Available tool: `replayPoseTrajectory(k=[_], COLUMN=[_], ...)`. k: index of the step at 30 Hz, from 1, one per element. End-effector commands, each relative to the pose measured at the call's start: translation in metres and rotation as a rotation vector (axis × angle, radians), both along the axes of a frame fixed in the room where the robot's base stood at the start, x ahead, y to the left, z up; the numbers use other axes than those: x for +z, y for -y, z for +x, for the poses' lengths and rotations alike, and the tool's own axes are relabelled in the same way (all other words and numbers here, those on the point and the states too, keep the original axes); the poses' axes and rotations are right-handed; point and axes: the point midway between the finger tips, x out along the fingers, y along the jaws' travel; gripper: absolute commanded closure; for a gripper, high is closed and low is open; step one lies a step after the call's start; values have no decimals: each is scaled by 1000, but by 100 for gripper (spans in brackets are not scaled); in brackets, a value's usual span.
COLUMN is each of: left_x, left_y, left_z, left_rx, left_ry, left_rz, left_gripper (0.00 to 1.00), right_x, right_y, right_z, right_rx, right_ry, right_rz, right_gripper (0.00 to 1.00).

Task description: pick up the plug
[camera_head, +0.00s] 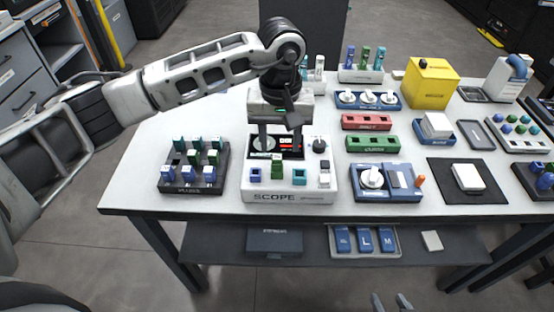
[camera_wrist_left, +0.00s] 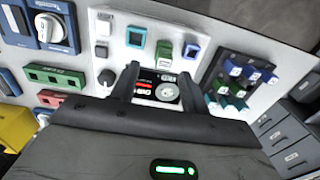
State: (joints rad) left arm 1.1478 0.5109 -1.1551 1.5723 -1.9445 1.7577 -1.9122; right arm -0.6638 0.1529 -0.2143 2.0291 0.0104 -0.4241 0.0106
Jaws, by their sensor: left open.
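Several blue, green and teal plugs (camera_head: 195,158) stand upright in a dark rack (camera_head: 165,186) at the left of the table. The rack also shows in the left wrist view (camera_wrist_left: 262,62), right of the fingers. A white SCOPE box (camera_head: 290,198) stands right of the rack, with blue, green and teal pieces along its front. My left gripper (camera_head: 279,153) is open and empty, pointing down over the scope's display. In the left wrist view its two fingers (camera_wrist_left: 156,82) frame the display.
Right of the scope are a blue device (camera_head: 395,190), a red block (camera_head: 366,122) and a green block (camera_head: 373,144). A yellow box (camera_head: 431,82) stands at the back. A lower shelf holds a tray of blue pieces (camera_head: 365,240). Bare tabletop lies left of the rack.

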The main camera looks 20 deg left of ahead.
Motion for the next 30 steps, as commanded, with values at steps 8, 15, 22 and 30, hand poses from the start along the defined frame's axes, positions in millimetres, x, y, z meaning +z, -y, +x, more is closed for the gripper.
replayPoseTrajectory(k=[8,15,22,30], left_x=[-30,-53,-54,-53], left_y=[-6,-6,-5,-5], left_z=[-4,-3,-2,-2], left_rx=[1,0,0,0], left_ry=[-6,-1,0,0], left_rz=[-1,0,-1,-1], left_gripper=[55,55,63,100], right_x=[8,8,8,8], right_y=[1,1,2,2], right_z=[-2,0,3,3], right_rx=[-7,-15,-17,-15], right_ry=[-12,-5,0,-2], right_rz=[-3,2,1,-2], right_gripper=[61,61,61,61])
